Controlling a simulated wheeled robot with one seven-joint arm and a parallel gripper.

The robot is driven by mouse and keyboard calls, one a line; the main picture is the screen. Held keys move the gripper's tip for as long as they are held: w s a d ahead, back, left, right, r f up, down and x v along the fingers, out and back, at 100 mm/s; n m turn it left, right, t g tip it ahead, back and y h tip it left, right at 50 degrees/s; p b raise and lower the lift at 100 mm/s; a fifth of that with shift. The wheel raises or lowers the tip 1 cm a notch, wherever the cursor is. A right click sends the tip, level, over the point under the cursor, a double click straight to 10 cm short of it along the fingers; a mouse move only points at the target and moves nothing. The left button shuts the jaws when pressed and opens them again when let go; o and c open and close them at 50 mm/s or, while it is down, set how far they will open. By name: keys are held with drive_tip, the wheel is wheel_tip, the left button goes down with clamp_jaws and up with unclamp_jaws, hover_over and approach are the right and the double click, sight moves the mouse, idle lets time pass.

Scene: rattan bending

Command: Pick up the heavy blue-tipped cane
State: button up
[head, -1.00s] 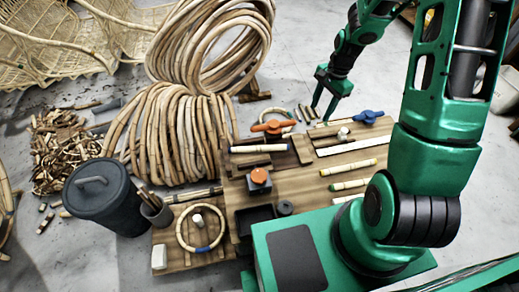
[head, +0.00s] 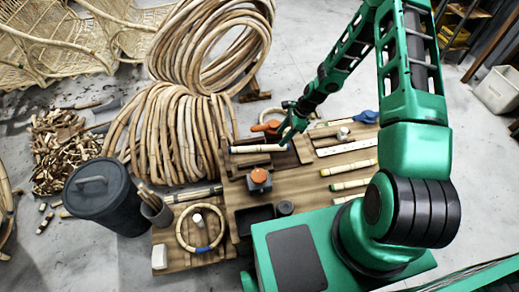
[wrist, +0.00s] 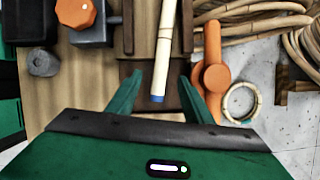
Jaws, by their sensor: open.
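The blue-tipped cane (head: 257,148) is a pale straight stick lying across a dark wooden rest (head: 283,159) on the workbench. In the wrist view the cane (wrist: 164,50) runs down from the top edge, and its blue tip (wrist: 158,98) points toward my gripper. In the wrist view my gripper (wrist: 165,93) is open, with one finger on each side of the blue tip and gaps on both sides. I cannot tell the height of the fingers over the cane.
An orange clamp (wrist: 212,70) stands close beside the right finger in the wrist view. An orange-knobbed fixture (head: 259,179) is in front of the cane. Cane coils (head: 165,135) stand behind.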

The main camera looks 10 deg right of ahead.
sight(274, 146)
drive_tip(key=shift+x, duration=4.15)
drive_tip(key=shift+w, duration=0.1)
clamp_jaws()
